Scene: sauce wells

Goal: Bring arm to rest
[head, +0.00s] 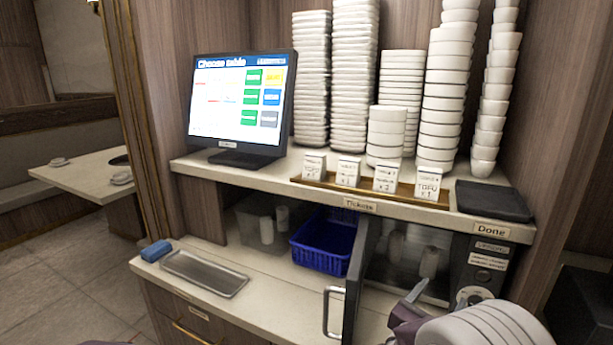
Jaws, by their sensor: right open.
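My right gripper (408,308) shows at the bottom right, in front of the microwave (487,268). It is open, and I see nothing held in it. My white ribbed arm covers the lower right corner and hides part of the counter there. My left gripper is not in view.
The microwave door (356,285) stands open with its handle (332,312) toward me. A blue basket (322,262), a metal tray (205,274) and a blue sponge (156,250) are on the lower counter (285,290). The upper shelf holds a screen (238,100), ticket cards (348,172) and stacked white dishes (448,90).

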